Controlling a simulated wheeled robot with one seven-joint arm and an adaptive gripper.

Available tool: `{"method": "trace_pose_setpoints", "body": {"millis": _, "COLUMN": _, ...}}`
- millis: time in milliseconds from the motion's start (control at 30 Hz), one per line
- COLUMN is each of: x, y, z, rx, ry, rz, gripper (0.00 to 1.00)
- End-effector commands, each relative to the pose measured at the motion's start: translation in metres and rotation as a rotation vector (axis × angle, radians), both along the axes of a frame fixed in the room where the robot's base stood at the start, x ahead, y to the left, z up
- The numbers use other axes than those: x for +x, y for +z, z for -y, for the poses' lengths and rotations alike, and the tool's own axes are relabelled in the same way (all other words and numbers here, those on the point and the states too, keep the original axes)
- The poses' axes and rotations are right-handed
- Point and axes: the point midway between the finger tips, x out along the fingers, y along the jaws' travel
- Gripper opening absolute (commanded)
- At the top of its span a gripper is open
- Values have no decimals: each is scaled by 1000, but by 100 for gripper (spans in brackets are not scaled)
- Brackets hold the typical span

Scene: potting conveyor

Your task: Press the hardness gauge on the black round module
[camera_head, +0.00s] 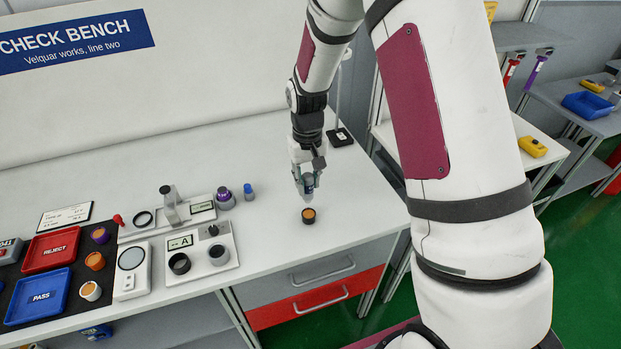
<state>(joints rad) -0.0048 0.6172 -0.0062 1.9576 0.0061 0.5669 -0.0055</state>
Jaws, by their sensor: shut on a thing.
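A black round module (309,216) with an orange-brown top stands on the white bench, right of the other bench items and near the front edge. My gripper (307,184) points down just above and behind it in the picture. It is shut on a small grey-blue thing, which looks like the hardness gauge; the fingers hide much of it. The thing's lower end appears to be above the module, apart from it, but I cannot tell the exact gap.
A red REJECT tray (30,265) and blue PASS tray (15,318) lie far left. The bench around the module is clear.

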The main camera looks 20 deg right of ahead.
Motion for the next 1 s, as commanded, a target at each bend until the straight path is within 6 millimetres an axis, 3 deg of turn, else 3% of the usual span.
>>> {"method": "trace_pose_setpoints", "body": {"millis": 67, "x": -9, "y": 6, "z": 0, "rx": 0, "ry": 0, "rz": 0, "gripper": 0}}
{"method": "trace_pose_setpoints", "body": {"millis": 467, "x": -7, "y": 4, "z": 0, "rx": 0, "ry": -1, "rz": 0, "gripper": 0}}
{"method": "trace_pose_setpoints", "body": {"millis": 1000, "x": -6, "y": -31, "z": 0, "rx": 0, "ry": -1, "rz": -2, "gripper": 0}}
